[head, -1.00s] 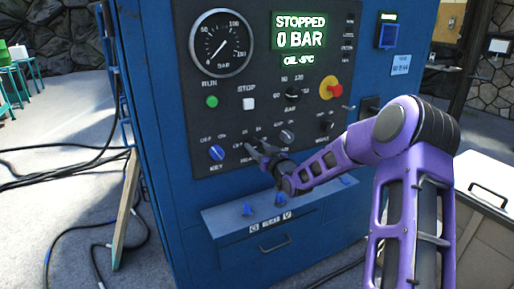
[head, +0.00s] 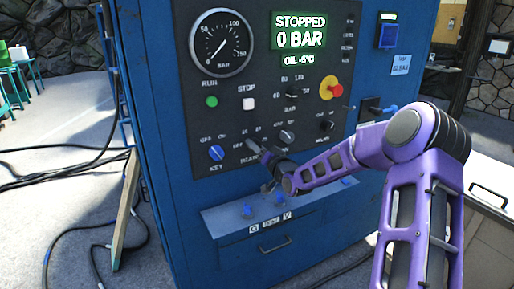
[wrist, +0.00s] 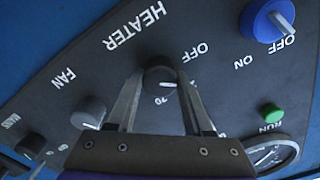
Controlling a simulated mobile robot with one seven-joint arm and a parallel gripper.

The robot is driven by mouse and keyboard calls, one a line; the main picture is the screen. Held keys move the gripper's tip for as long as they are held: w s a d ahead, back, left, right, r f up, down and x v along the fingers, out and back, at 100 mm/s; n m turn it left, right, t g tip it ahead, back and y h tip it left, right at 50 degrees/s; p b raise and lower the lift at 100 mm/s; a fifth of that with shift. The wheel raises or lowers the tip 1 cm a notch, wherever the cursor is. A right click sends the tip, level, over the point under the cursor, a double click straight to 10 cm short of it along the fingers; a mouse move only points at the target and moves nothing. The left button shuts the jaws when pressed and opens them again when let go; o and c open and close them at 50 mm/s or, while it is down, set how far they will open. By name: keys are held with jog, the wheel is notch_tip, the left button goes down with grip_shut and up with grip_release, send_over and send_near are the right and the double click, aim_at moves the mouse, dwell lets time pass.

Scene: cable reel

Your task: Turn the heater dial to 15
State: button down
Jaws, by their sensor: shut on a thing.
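In the head view my gripper (head: 259,150) reaches the lower panel from the right and hides most of the dial. The display (head: 299,31) reads STOPPED, 0 BAR, OIL -5°C.
The grey fan knob (wrist: 88,113) sits close beside my fingers. The blue key switch (head: 216,153) is left of the heater dial. A green run button (head: 211,101), white stop button (head: 248,104) and red emergency button (head: 331,88) are above. A ledge (head: 275,215) juts out below.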

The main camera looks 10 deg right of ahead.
jog(key=shift+m, duration=2.3)
jog(key=shift+c, duration=1.5)
grip_release()
jog(key=p+v, duration=0.1)
jog(key=v, duration=1.6)
jog(key=shift+s+p, duration=0.2)
jog(key=shift+p, duration=0.1)
